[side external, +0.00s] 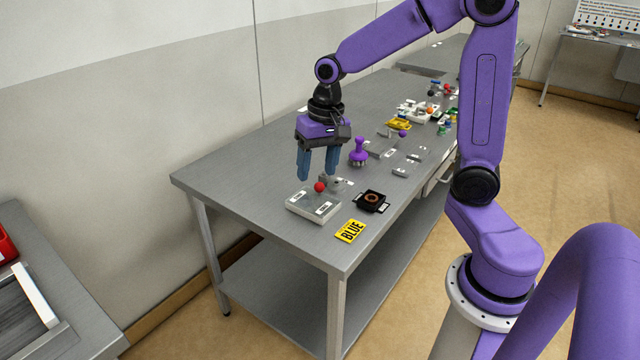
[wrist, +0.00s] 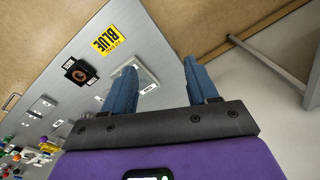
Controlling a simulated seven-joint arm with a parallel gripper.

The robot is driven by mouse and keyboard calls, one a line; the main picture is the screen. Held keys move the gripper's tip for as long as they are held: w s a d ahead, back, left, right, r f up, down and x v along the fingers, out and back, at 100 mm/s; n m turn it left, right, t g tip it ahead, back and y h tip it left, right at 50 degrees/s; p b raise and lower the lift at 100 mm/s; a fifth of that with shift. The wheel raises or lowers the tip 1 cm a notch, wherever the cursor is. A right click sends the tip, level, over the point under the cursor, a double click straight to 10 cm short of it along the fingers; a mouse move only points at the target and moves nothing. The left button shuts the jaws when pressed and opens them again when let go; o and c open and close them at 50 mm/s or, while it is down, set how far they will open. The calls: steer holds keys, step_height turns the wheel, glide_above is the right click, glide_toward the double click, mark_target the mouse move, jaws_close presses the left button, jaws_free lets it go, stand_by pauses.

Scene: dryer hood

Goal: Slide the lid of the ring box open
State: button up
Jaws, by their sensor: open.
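A small black square box (side external: 371,201) with a round copper-coloured ring on top lies near the table's front right edge; it looks like the ring box, though I cannot make out its lid. It also shows in the wrist view (wrist: 80,70), left of the fingers. My gripper (side external: 317,174) is open and empty, with blue fingers pointing down. It hangs above a pale grey box with a red ball, left of the black box and apart from it. In the wrist view the fingers (wrist: 160,66) are spread wide with nothing held between them.
The pale grey box (side external: 313,206) with the red ball (side external: 320,187) lies under my gripper. A yellow BLUE card (side external: 350,231) lies in front of the black box. A purple knobbed piece (side external: 359,153) stands behind. Several small parts fill the table's far end; the left side is clear.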

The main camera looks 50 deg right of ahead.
steer(key=w+d+m, duration=0.6)
steer(key=d, duration=0.3)
steer(key=m+t, duration=0.1)
steer(key=m, duration=0.4)
glide_toward(320, 184)
steer(key=shift+h, duration=0.3)
steer(key=f, duration=0.3)
steer(key=w+f, duration=0.1)
steer(key=f, duration=0.5)
steer(key=shift+w+a+f, duration=0.25)
steer(key=shift+w+a, duration=0.1)
steer(key=shift+a, duration=0.05)
